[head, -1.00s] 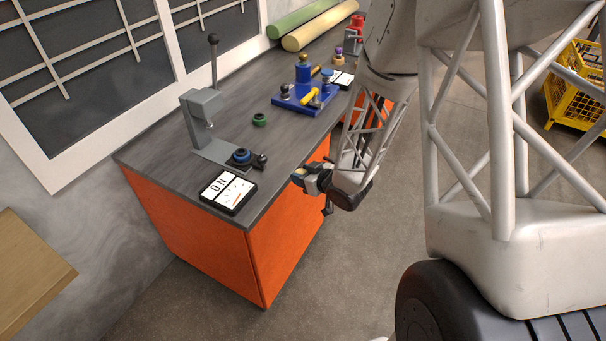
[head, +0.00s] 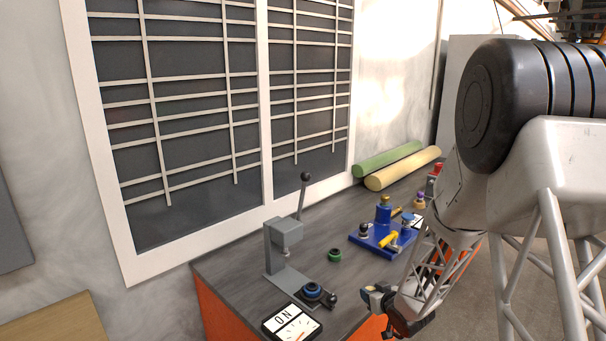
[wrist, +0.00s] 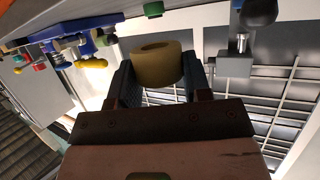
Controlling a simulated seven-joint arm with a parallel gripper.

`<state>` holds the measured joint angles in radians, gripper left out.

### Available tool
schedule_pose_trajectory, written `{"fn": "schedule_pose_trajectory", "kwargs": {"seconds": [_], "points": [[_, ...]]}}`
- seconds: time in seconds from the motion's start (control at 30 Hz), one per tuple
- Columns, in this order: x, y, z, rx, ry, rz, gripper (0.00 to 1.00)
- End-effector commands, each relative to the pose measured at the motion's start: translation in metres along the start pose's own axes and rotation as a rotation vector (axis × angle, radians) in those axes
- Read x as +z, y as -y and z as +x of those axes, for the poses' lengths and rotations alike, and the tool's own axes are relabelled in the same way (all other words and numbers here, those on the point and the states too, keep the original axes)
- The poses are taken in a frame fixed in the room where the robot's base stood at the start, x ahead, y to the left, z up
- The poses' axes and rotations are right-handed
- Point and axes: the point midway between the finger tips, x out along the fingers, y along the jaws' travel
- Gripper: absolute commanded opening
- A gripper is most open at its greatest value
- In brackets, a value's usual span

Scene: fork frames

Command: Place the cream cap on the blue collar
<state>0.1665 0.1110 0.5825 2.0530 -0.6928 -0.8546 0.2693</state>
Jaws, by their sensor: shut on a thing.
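My gripper (head: 372,296) is shut on the cream cap, a short, thick ring-like piece. The cap (wrist: 158,63) sits between both fingers in the wrist view, tan in the shade, with its round opening visible. The blue collar (head: 313,289) is a blue ring on a dark round piece on the grey press's base. My gripper is to the right of the collar, apart from it, near the bench's front edge.
The grey lever press (head: 284,240) stands behind the collar, with a dark knob (head: 333,296) beside it. An ON dial panel (head: 291,322) lies in front. A green ring (head: 334,255) and a blue fixture (head: 384,238) with yellow handles stand farther back. Rolls (head: 403,167) lie against the wall.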

Motion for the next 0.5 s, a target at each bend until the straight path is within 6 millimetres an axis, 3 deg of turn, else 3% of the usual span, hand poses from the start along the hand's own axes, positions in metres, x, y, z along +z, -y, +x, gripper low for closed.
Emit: {"fn": "schedule_pose_trajectory", "kwargs": {"seconds": [0.2, 0.5], "points": [[-0.036, -0.04, 0.076, 0.097, -0.002, 0.04, 0.21], [-0.077, -0.073, 0.161, 0.207, -0.002, 0.087, 0.21]]}}
